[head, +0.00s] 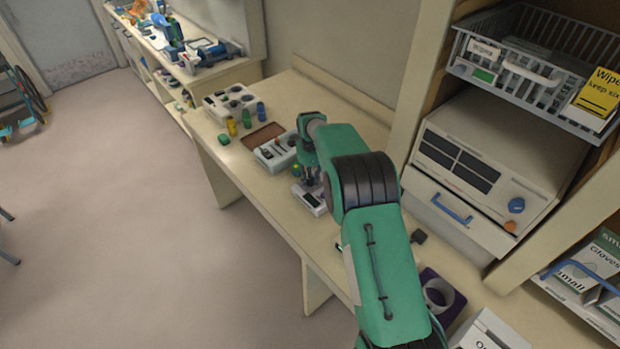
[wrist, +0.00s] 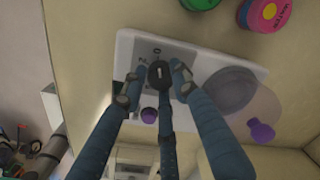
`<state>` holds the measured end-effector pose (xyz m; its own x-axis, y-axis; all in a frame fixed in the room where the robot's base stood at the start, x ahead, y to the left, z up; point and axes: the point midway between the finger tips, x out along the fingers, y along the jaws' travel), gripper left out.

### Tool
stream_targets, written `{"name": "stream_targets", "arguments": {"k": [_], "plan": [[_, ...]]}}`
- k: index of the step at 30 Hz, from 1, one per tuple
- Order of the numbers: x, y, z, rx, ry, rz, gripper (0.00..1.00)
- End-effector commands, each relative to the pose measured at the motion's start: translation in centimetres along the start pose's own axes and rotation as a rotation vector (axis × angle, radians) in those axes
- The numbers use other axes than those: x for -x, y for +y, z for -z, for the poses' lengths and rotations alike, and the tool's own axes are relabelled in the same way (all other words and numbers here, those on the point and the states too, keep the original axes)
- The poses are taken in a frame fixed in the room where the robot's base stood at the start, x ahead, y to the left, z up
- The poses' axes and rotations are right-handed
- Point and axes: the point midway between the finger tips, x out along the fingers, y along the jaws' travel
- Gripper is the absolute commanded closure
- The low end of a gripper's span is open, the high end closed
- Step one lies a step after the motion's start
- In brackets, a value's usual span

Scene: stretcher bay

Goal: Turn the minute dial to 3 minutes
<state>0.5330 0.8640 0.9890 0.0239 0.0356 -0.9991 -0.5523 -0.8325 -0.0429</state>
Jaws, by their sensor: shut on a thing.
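A pale device (wrist: 135,45) lies under my gripper in the wrist view. It also shows in the head view (head: 309,201), partly hidden by my gripper. A small black dial (wrist: 160,70) with a short white mark sits on its panel, with faint lettering to its left that I cannot read fully. My gripper (wrist: 156,83) is shut on this dial, its blue-grey fingers around it. In the head view my gripper (head: 311,178) points down at the device, and the dial is hidden there.
A round translucent part with a purple knob (wrist: 261,131) is right of the dial. Green-topped (wrist: 199,3) and pink-topped (wrist: 267,14) items lie above the device.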

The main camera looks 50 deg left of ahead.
Motion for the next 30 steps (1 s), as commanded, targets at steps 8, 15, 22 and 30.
{"name": "stream_targets", "arguments": {"k": [8, 15, 22, 30], "plan": [[0.02, -0.11, -0.15, 0.060, -0.004, 0.003, 0.97], [-0.03, -0.14, -0.15, 0.200, -0.010, 0.005, 0.97], [-0.07, -0.11, -0.15, 0.398, -0.019, 0.005, 0.97], [-0.03, -0.05, -0.10, 0.656, -0.030, 0.003, 0.97]]}}
